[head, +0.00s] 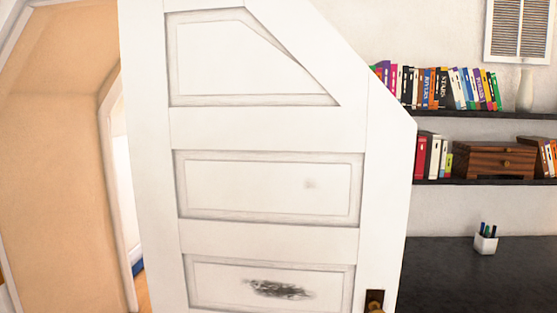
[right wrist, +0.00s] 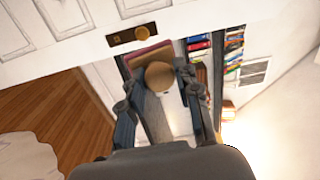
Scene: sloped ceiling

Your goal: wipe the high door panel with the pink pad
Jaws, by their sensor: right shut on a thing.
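A white panelled door (head: 270,130) fills the middle of the head view, its top right corner cut at a slant. The lower panel (head: 215,275) bears a dark smudge (head: 280,289). In the right wrist view my right gripper (right wrist: 157,78) is shut on the pink pad (right wrist: 150,54), which has a round tan part (right wrist: 160,75). The pad appears apart from the door (right wrist: 70,30). My left gripper is in neither view.
A brass knob (head: 376,309) is on the door's right side. Right of the door are bookshelves (head: 470,114), a wooden box (head: 492,159) and a dark desk (head: 455,265) with a pen cup (head: 485,240). A wooden floor (right wrist: 45,115) shows in the right wrist view.

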